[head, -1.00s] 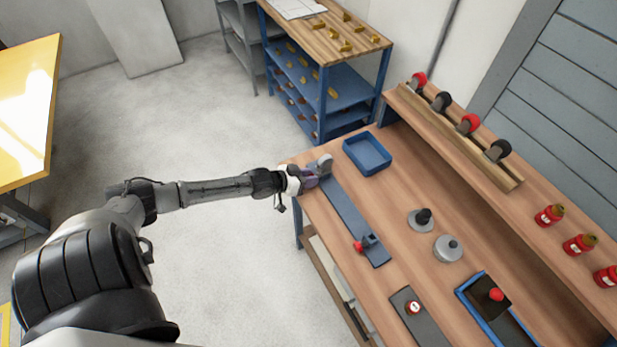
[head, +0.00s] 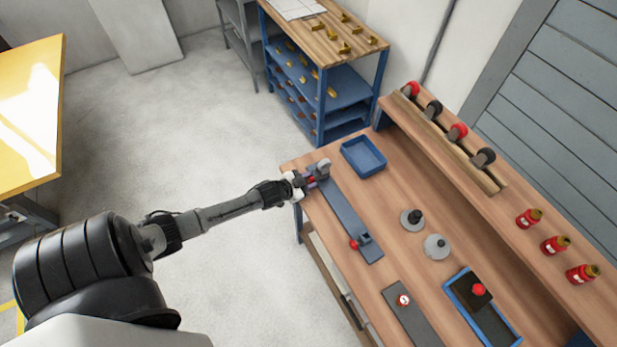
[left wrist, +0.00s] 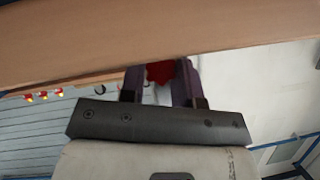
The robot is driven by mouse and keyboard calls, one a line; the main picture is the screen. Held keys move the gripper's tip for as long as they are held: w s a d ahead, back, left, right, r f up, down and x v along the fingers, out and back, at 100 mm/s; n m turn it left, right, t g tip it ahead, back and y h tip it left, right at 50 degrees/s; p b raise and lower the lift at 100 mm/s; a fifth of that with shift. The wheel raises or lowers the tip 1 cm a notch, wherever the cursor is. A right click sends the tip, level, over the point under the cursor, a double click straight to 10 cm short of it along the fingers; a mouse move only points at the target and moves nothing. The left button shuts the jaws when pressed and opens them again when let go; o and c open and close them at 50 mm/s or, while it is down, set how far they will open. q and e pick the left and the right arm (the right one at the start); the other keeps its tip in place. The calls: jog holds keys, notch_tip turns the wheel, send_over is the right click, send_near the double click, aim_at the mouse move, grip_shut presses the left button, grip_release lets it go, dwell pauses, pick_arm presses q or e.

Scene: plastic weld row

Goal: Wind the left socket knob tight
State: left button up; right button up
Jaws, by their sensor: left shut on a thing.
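A long blue-grey bar (head: 342,213) lies near the table's left edge, with a grey upright socket part (head: 323,166) at its far end. My left gripper (head: 313,177) is at that end, shut on the red left socket knob (head: 310,181). In the left wrist view the red knob (left wrist: 160,72) sits between the two purple fingers, partly hidden by them. A second red knob (head: 354,244) is at the bar's near end, beside a small blue block. My right gripper is not in view.
A blue tray (head: 363,157) stands close to the right of the held knob. Two round grey pieces (head: 411,218) (head: 436,247), a grey plate (head: 413,312) and a blue-rimmed tray (head: 462,293) lie on the wooden table. A raised shelf (head: 448,150) runs along the right.

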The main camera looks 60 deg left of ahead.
pick_arm(q)
jog(key=o, duration=0.9)
jog(key=shift+s, duration=0.1)
jog(key=shift+s+r, duration=0.2)
jog(key=shift+s, duration=0.1)
jog(key=p+v, duration=0.2)
jog(key=v, duration=1.1)
jog(key=shift+d, duration=0.1)
